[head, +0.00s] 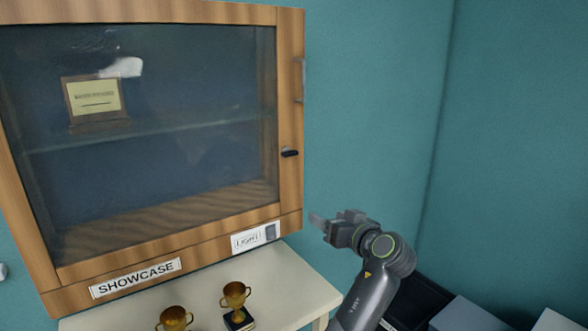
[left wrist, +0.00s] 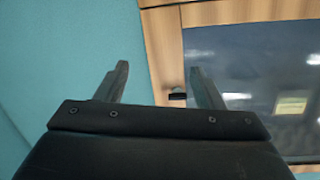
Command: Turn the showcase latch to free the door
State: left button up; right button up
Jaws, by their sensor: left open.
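The showcase (head: 292,205) is a wood-framed cabinet with a glass door, which looks closed. Its latch (head: 290,153) is a small dark bar lying about level on the right side of the door frame. My left gripper (head: 318,219) is open and empty, below and to the right of the latch, apart from the cabinet. In the left wrist view the latch (left wrist: 177,97) shows beyond the fingers, between them and close to the right finger. My right gripper is in neither view.
A pale table (head: 285,285) below the showcase bears two gold trophies (head: 235,295) (head: 173,318). A framed plaque (head: 92,98) stands inside on the glass shelf. A light switch (head: 271,232) sits under the door. Dark and grey boxes (head: 465,315) stand at lower right.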

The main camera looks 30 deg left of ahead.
pick_arm(q)
notch_tip(320, 180, up, 12)
jog(key=s+d+n+y, duration=0.1)
jog(key=d+n+y, duration=0.1)
jog(key=n, duration=0.2)
jog(key=g+p, duration=0.1)
jog(key=p, duration=0.6)
send_near(292, 154)
jog(key=x, duration=0.8)
jog(key=shift+w+a+r, duration=0.15)
jog(key=shift+w+a, duration=0.2)
jog(key=shift+a, duration=0.3)
jog(key=c, duration=1)
